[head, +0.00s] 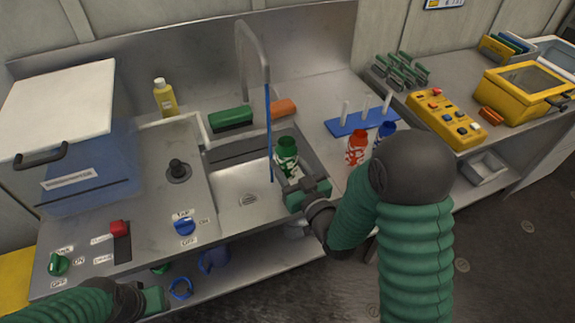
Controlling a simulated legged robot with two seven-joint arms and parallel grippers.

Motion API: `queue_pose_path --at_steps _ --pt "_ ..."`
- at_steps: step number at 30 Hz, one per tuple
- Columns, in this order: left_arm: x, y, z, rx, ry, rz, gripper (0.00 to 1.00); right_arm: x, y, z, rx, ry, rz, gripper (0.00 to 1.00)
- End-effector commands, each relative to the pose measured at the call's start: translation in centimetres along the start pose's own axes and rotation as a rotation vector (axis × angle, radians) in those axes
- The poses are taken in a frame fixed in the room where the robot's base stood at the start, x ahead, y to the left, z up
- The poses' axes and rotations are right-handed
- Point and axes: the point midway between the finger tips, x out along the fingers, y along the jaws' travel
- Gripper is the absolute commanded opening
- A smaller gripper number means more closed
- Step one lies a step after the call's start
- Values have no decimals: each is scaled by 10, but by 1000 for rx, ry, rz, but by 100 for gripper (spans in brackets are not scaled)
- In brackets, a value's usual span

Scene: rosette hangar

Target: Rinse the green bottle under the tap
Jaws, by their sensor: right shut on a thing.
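The green bottle (287,158), white with green markings and a green cap, is held upright over the sink (240,192). My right gripper (300,187) is shut on its lower part and hides its base. The grey arched tap (250,42) stands behind the sink. A thin blue stream (269,135) falls from its spout into the basin, just left of the bottle; I see no clear contact between them. The blue tap knob (185,225), with ON and OFF labels, is on the front left. My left gripper (157,299) is low at the counter's front; its jaw opening is unclear.
A red bottle (357,147) and a blue bottle (384,133) stand right of the sink by a blue peg rack (360,120). A green block (230,118) and an orange block (283,108) lie behind the basin. A yellow bottle (165,97) stands at the back left.

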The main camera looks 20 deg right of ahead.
Motion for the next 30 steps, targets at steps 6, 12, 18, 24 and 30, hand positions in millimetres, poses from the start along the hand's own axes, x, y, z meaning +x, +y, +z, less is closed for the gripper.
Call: queue_pose_path --at_steps 6,12,18,24,30 --pt "-5 0 -1 0 0 0 35 27 3 -2 0 2 0 11" --pt "-8 0 -2 0 -1 0 35 58 6 0 0 -1 0 11" --pt "-10 0 -2 0 0 0 35 85 9 0 0 1 0 11" --pt "-7 0 -2 0 0 0 35 114 12 2 0 1 0 11" --pt "0 0 0 0 0 0 35 141 15 2 0 2 -1 11"
